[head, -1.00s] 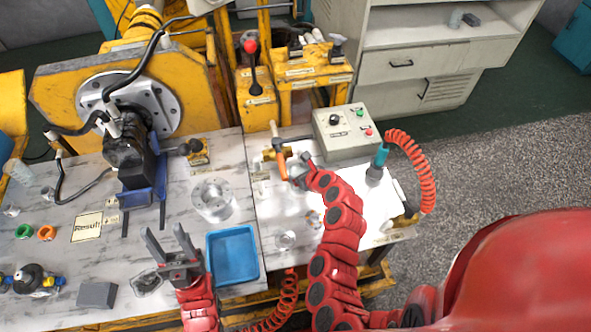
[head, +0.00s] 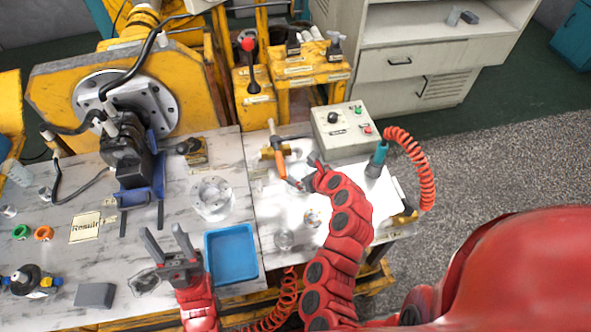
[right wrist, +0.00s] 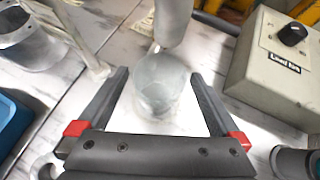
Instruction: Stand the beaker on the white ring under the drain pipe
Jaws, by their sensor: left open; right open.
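A clear glass beaker (right wrist: 160,88) stands under the end of the pale drain pipe (right wrist: 173,20) in the right wrist view. My right gripper (right wrist: 160,82) is open, with one dark finger on each side of the beaker and visible gaps between. In the head view this gripper (head: 304,181) is low beside the orange-handled valve (head: 281,163), and the beaker is hard to make out there. I cannot make out the white ring; the bright panel and the beaker's base hide any outline. My left gripper (head: 168,247) is open and empty, left of the blue tray.
The grey control box (head: 341,130) stands close behind and right of my right gripper. A small glass vessel (head: 284,240) stands in front on the bright panel.

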